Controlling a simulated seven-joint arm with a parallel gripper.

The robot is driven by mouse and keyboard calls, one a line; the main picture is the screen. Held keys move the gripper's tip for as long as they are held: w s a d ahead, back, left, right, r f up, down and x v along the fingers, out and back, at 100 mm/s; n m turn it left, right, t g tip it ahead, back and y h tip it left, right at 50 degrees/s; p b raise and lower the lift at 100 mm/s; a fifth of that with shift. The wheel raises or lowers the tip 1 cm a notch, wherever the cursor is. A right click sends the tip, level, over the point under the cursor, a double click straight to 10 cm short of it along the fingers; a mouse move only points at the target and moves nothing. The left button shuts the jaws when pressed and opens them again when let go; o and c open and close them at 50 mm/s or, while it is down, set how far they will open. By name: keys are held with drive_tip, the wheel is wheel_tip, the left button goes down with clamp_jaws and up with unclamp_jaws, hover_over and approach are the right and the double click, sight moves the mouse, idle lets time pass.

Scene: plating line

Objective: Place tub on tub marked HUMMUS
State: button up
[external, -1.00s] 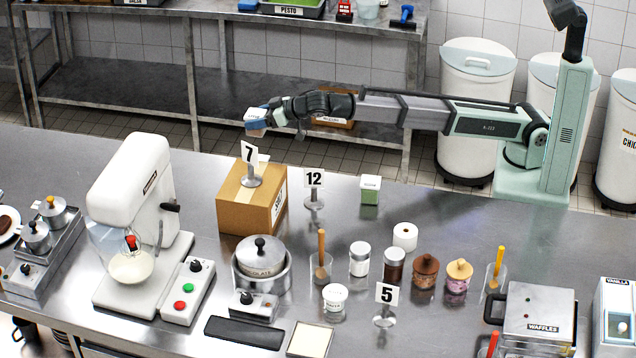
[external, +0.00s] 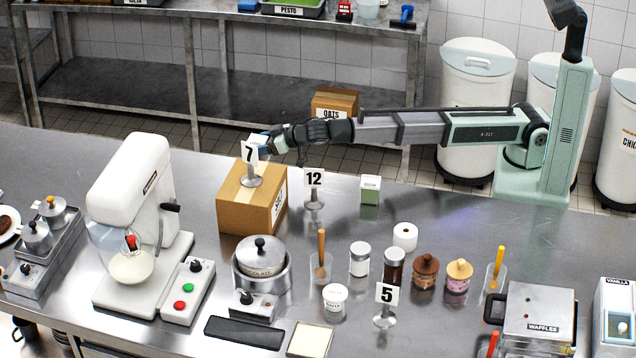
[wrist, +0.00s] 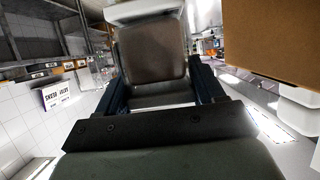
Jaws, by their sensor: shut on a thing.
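My gripper (external: 268,146) is beside and behind the number 7 sign, near the top of the cardboard box. It is shut on a tub. In the wrist view the held tub (wrist: 152,52) has a brownish, see-through body and a white lid, with gripper fingers on both sides. In the external view the number 7 sign partly hides it. A squarish tub (external: 370,191) with green contents and a white lid stands on the counter right of the number 12 sign. Its small lettering is too small to read, so I cannot tell whether it says HUMMUS.
The cardboard box (external: 237,211) with the number 7 sign (external: 250,163) stands close to my gripper. The number 12 sign (external: 314,188) stands between box and green tub. A round white tub (external: 335,297) and several jars stand nearer. The counter around the green tub is clear.

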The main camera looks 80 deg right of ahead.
drive_tip(key=o, duration=1.2)
drive_tip(key=shift+f, duration=0.1)
drive_tip(key=shift+c, duration=0.2)
drive_tip(key=v, duration=1.2)
